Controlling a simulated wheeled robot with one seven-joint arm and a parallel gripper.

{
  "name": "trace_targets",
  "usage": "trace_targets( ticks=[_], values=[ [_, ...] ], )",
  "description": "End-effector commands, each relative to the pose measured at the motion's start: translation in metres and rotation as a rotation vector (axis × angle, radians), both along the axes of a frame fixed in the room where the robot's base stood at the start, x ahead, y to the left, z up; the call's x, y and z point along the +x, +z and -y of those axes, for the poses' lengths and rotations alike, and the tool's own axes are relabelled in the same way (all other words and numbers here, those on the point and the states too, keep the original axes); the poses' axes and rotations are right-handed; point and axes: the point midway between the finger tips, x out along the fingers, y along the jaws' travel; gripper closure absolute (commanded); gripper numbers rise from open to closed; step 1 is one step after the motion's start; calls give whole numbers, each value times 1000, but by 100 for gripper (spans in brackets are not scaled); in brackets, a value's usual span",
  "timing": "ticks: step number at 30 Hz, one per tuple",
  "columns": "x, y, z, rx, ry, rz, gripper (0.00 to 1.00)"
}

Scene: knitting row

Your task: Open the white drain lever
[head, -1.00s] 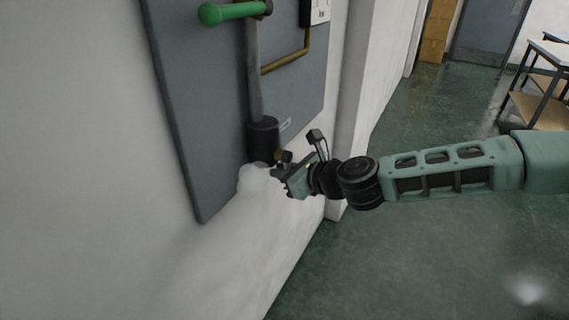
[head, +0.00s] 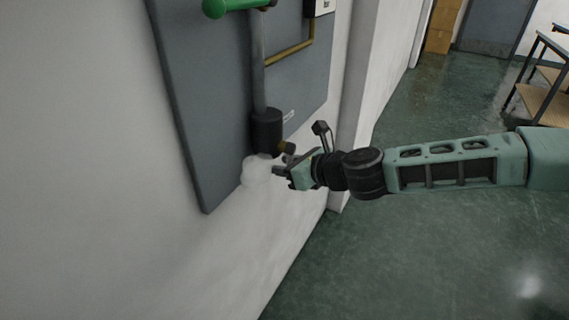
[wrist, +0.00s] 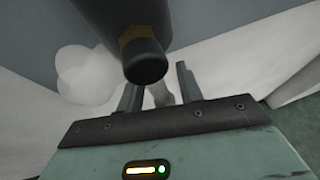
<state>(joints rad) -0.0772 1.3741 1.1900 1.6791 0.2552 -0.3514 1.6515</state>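My gripper (head: 281,172) is at the lower end of the dark cylinder (head: 267,132) on the wall panel. In the wrist view its two fingers (wrist: 160,92) stand apart. A pale grey-white piece, which looks like the white drain lever (wrist: 160,94), shows between them, partly hidden behind the gripper's front edge. I cannot tell whether the fingers touch it. A brass fitting with a dark round end (wrist: 145,58) is just above the fingers. In the head view the lever cannot be made out behind my gripper.
A pale, cloud-like white patch (head: 256,172) hangs beside the fingertips. A green handle (head: 232,6) and a brass pipe (head: 290,52) are higher on the grey panel (head: 205,110). A wall pillar (head: 356,90) stands behind my wrist. The green floor (head: 430,250) is clear.

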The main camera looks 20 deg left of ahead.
Motion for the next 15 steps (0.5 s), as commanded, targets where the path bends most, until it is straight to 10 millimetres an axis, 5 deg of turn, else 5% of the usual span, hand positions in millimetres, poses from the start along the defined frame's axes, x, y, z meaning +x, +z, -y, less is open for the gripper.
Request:
trace_targets(
  ticks=[8, 15],
  values=[
    [0, 2, 2, 1, 0, 3, 64],
    [-7, 15, 34, 1, -2, 3, 64]
  ],
)
